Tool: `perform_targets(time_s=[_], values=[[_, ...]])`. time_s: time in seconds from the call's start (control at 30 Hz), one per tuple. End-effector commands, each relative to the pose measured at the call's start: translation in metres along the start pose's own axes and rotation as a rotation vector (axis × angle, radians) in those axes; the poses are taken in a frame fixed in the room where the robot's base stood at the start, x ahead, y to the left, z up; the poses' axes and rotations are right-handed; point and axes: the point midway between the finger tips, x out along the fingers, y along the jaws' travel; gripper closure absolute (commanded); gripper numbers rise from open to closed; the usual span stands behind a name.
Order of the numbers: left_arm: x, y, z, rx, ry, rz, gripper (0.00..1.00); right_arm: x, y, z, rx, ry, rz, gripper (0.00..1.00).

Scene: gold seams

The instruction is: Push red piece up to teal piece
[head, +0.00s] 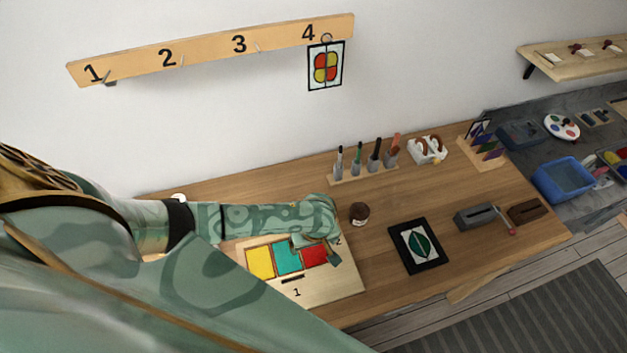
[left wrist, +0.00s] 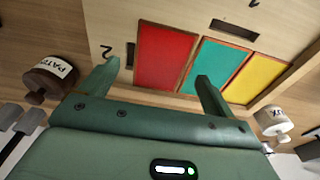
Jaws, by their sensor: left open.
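The red piece (head: 314,257) lies flat on a pale wooden board (head: 341,284), beside the teal piece (head: 288,259). A yellow piece (head: 260,262) is on the teal piece's other side. In the left wrist view a thin brown line runs between the red piece (left wrist: 165,57) and the teal piece (left wrist: 222,69); I cannot tell if they touch. My left gripper (head: 317,251) is open over the board. Its fingers (left wrist: 155,72) are spread, one beyond the red piece's outer side, the other over the teal piece's near end. My right gripper is not in view.
A brown jar (head: 359,213) stands just past the board; a white jar (left wrist: 273,120) is on its other side. A black-framed panel (head: 419,245) lies to the right. Tools in a rack (head: 362,175) stand behind.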

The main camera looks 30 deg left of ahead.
Motion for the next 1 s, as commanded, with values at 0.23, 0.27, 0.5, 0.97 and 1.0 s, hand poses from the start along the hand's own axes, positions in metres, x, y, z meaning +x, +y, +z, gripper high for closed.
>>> perform_targets(time_s=[0.23, 0.27, 0.5, 0.97, 1.0], values=[[0.017, 0.0, 0.0, 0.0, 0.0, -0.001, 0.11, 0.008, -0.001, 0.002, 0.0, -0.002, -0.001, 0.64], [0.018, -0.001, 0.0, 0.0, 0.0, -0.001, 0.11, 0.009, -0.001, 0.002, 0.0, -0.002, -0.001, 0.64], [0.018, -0.001, 0.001, -0.001, -0.001, -0.002, 0.11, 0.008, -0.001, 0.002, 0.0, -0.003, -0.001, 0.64], [0.02, -0.003, 0.002, -0.001, -0.004, -0.005, 1.0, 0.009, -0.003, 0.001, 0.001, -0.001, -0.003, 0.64], [0.02, -0.003, 0.002, 0.0, -0.004, -0.005, 1.0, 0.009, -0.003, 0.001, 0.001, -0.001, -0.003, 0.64]])
